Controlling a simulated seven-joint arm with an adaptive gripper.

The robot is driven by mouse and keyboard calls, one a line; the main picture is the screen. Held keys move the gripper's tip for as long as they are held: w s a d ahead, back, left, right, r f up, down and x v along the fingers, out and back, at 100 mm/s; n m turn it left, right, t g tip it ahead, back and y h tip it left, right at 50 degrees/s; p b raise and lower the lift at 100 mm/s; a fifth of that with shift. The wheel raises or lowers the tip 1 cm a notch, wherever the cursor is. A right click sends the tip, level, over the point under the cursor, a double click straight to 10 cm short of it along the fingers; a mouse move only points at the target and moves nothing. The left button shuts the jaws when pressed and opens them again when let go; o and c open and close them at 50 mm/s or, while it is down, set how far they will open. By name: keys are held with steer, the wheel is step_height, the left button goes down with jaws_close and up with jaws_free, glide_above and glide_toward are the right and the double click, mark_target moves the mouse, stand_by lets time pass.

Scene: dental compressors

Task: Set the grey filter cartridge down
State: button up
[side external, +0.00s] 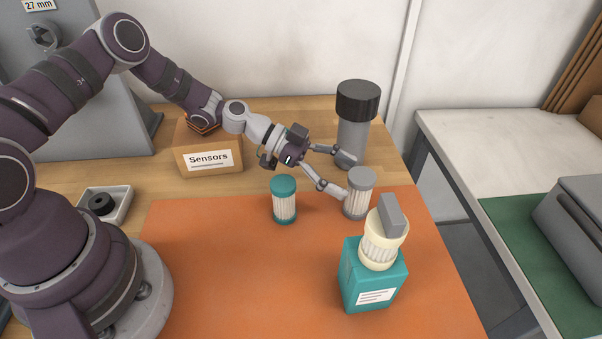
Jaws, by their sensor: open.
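The grey filter cartridge (357,196) has a grey cap and pale pleated sides. It stands upright, apparently on the orange mat (235,275) near its back right part. My gripper (346,176) is open, reaching in from the left at the cartridge. One finger is by its left side and the other is behind its cap. I cannot tell whether either finger touches it.
A teal-capped cartridge (285,201) stands to the left. A cream cartridge (380,245) with a grey block (391,215) on top stands on a teal box (371,278) in front. A black-capped grey cylinder (354,130) stands behind. The Sensors box (208,155) is back left. The mat's middle is clear.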

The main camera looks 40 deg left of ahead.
steer(key=v, duration=0.4)
steer(key=shift+s+a+r+g+y, duration=0.1)
steer(key=shift+s+r+g+y, duration=0.2)
steer(key=shift+g, duration=0.1)
steer(key=s+a+r+n+y, duration=0.4)
steer(key=s+r+n+y, duration=0.2)
steer(key=s, duration=0.2)
steer(key=s+a+r+n+t+y, duration=0.1)
steer(key=s+a+r+n+y, duration=0.4)
steer(key=s+r+n+y, duration=0.1)
steer(key=shift+s+a+r+n, duration=0.3)
steer(key=shift+s+r+n, duration=0.2)
steer(key=shift+s+n, duration=0.4)
